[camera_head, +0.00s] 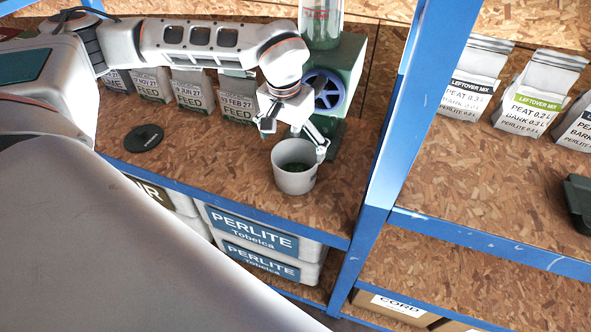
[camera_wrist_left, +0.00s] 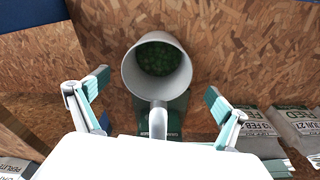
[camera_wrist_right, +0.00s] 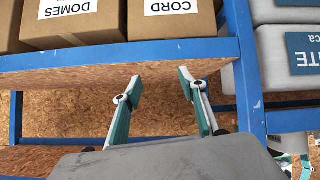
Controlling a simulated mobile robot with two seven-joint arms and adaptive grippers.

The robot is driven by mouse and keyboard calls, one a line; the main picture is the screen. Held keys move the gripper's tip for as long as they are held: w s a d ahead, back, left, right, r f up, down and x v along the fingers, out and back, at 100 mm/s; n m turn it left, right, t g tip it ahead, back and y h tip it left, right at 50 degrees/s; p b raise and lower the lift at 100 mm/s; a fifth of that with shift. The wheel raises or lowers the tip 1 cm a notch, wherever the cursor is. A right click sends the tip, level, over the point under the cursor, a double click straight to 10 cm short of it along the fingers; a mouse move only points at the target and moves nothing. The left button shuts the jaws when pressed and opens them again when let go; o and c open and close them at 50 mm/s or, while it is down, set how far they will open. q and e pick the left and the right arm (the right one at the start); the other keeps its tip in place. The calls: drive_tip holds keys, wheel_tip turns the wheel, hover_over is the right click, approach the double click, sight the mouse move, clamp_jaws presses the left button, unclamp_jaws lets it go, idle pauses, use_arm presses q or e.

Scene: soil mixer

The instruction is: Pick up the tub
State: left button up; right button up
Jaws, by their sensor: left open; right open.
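The tub (camera_head: 295,183) is a light grey, round vessel with green contents. It stands upright on the wooden shelf, near its front edge and in front of the green mixer. In the left wrist view the tub (camera_wrist_left: 131,72) shows from above, with its handle (camera_wrist_left: 158,118) pointing toward my gripper. My left gripper (camera_head: 295,138) is open at the tub's rear side. In the left wrist view its spread fingers (camera_wrist_left: 158,84) lie either side of the handle; I cannot tell whether they touch the tub. My right gripper (camera_wrist_right: 160,78) is open and empty, before the lower shelves.
The green mixer (camera_head: 350,70) with a blue wheel (camera_head: 324,91) stands just behind. Feed bags (camera_head: 194,95) line the back left. A black disc (camera_head: 144,138) lies on the shelf. A blue post (camera_head: 392,130) rises to the right. Boxes (camera_wrist_right: 180,22) sit near my right gripper.

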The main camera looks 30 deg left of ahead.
sight(295, 155)
use_arm(q)
drive_tip(key=f, duration=0.2)
drive_tip(key=w+f, duration=0.1)
drive_tip(key=f, duration=0.1)
drive_tip(key=shift+d+f+b, duration=0.2)
drive_tip(key=shift+f+b, duration=0.05)
drive_tip(key=shift+b, duration=0.05)
drive_tip(key=c, duration=1.7)
drive_tip(key=shift+r, duration=0.15)
